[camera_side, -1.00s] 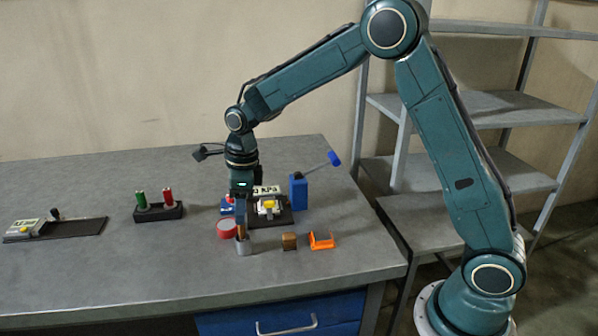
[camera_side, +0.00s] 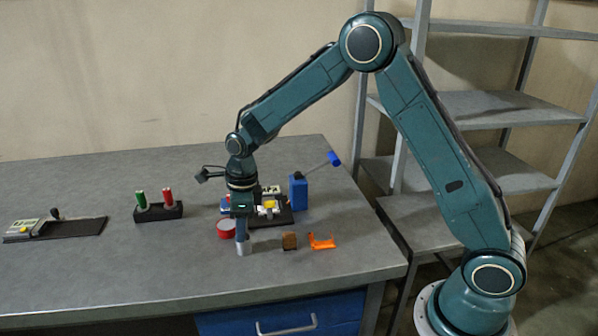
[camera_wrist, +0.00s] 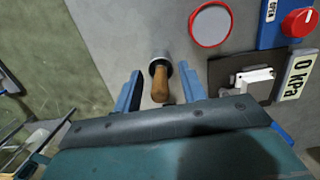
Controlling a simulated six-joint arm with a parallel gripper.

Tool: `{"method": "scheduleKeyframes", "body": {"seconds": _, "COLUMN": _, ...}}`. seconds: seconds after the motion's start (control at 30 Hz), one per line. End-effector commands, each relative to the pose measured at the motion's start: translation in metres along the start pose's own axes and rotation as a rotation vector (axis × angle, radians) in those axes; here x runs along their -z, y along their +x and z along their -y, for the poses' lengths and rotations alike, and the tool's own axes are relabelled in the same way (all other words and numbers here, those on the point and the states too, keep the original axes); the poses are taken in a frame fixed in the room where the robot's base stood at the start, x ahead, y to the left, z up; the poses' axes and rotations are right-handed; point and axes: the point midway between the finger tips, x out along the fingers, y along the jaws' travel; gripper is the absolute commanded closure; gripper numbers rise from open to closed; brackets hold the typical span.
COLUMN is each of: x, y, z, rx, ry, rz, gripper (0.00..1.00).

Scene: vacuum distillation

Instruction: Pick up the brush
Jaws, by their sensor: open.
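The brush shows in the wrist view as a brown wooden handle (camera_wrist: 161,85) standing up out of a small round holder. In the side view this holder is a small grey cup (camera_side: 244,248) near the table's front; the handle there is hidden by my gripper (camera_side: 242,228). My gripper is right above the cup, pointing down. In the wrist view its two blue fingers (camera_wrist: 159,88) are apart, one on each side of the handle. I see a gap on both sides, and no clear contact.
A red-rimmed disc (camera_wrist: 210,25) lies close to the cup. A gauge unit with a red knob (camera_wrist: 299,22) stands behind. A brown block (camera_side: 289,241), an orange bracket (camera_side: 321,241) and a blue holder with a rod (camera_side: 299,193) are to the right.

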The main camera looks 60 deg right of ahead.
Motion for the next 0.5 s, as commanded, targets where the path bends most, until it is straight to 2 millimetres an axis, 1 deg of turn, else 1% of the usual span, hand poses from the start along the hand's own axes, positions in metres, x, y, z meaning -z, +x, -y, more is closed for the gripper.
{"method": "scheduleKeyframes", "body": {"seconds": 0.1, "x": 0.0000, "y": -0.0003, "z": 0.0000, "rx": 0.000, "ry": 0.000, "rz": 0.000, "gripper": 0.59}}
{"method": "scheduleKeyframes", "body": {"seconds": 0.13, "x": -0.0001, "y": -0.0003, "z": 0.0000, "rx": 0.000, "ry": 0.000, "rz": 0.000, "gripper": 0.63}}
{"method": "scheduleKeyframes", "body": {"seconds": 0.17, "x": -0.0001, "y": -0.0003, "z": 0.0000, "rx": 0.000, "ry": 0.000, "rz": 0.000, "gripper": 0.69}}
{"method": "scheduleKeyframes", "body": {"seconds": 0.2, "x": -0.0001, "y": -0.0003, "z": 0.0000, "rx": 0.000, "ry": 0.000, "rz": 0.000, "gripper": 0.77}}
{"method": "scheduleKeyframes", "body": {"seconds": 0.27, "x": -0.0001, "y": -0.0003, "z": 0.0001, "rx": 0.000, "ry": 0.000, "rz": 0.000, "gripper": 0.88}}
{"method": "scheduleKeyframes", "body": {"seconds": 0.3, "x": -0.0001, "y": -0.0004, "z": 0.0001, "rx": 0.000, "ry": 0.000, "rz": 0.000, "gripper": 0.96}}
{"method": "scheduleKeyframes", "body": {"seconds": 0.33, "x": -0.0001, "y": -0.0004, "z": 0.0001, "rx": 0.000, "ry": 0.000, "rz": 0.000, "gripper": 1.00}}
{"method": "scheduleKeyframes", "body": {"seconds": 0.5, "x": -0.0001, "y": -0.0005, "z": 0.0001, "rx": 0.000, "ry": 0.000, "rz": 0.000, "gripper": 1.00}}
